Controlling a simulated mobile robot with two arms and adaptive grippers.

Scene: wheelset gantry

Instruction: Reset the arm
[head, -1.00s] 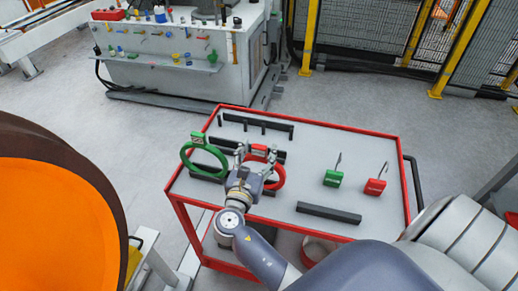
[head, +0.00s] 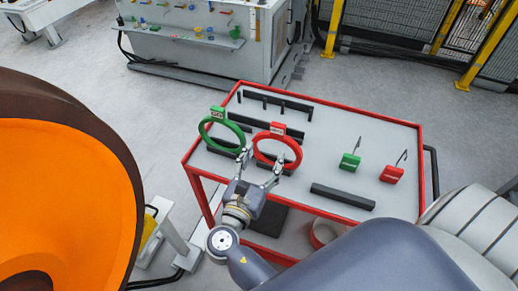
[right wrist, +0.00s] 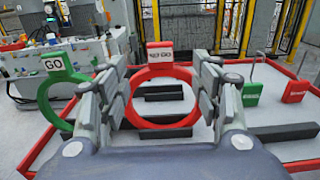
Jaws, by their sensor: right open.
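My right gripper (head: 262,168) is open in front of the red ring gauge (head: 277,150), at the near edge of the red-framed cart (head: 325,122). In the right wrist view, the red ring (right wrist: 160,72) with its labelled tag stands upright beyond and between the two open fingers (right wrist: 163,95), and nothing is held. A green ring gauge (head: 221,133) with a "GO" tag stands to its left. It also shows in the right wrist view (right wrist: 44,97), partly behind the left finger. My left gripper is not in view.
A green block (head: 350,161) and a red block (head: 391,174), each with a hook, sit on the cart's right side. A black bar (head: 342,197) lies near its front edge. A large orange wheel-like part (head: 60,190) fills the left. Yellow-posted fencing (head: 400,30) stands behind.

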